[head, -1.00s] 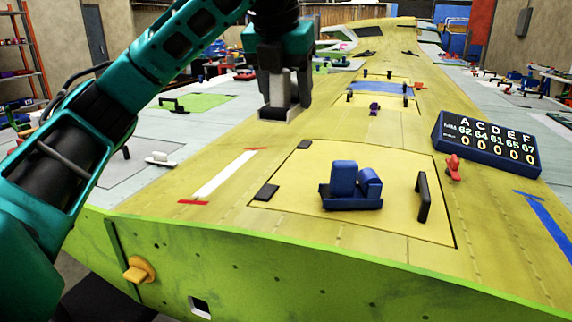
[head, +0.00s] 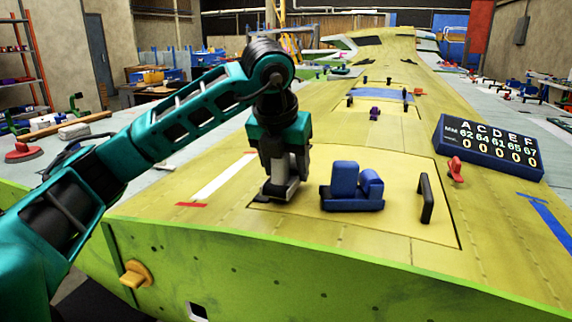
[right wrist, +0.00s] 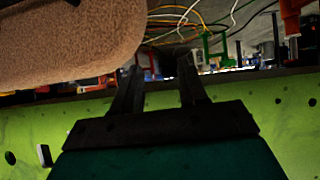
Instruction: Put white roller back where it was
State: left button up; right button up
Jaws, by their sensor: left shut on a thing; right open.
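My left gripper (head: 280,190) points down over the near-left corner of the pale yellow panel on the wing. It is shut on a pale piece (head: 278,171), seemingly the white roller, which the fingers mostly hide. I cannot tell whether it touches the panel. A blue holder with blue blocks (head: 352,198) stands just right of the gripper, apart from it. My right gripper (right wrist: 160,72) is open and empty in the right wrist view, in front of the wing's green edge.
A black handle (head: 426,198) stands on the panel's right side. A dark scoreboard (head: 488,147) and a red clamp (head: 455,168) are further right. A white strip (head: 223,176) lies to the left. A brown rounded thing (right wrist: 65,40) fills the right wrist view's upper left.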

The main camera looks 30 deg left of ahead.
pick_arm(q)
jog(key=shift+f+b, duration=0.4)
jog(key=shift+b, duration=0.05)
jog(key=o, duration=0.9)
jog(key=shift+o, duration=0.2)
jog(key=shift+r, duration=0.1)
jog(key=shift+r+p, duration=0.3)
jog(key=shift+p, duration=0.1)
jog(key=p+v, duration=0.2)
jog(key=v, duration=1)
jog(key=shift+s, duration=0.1)
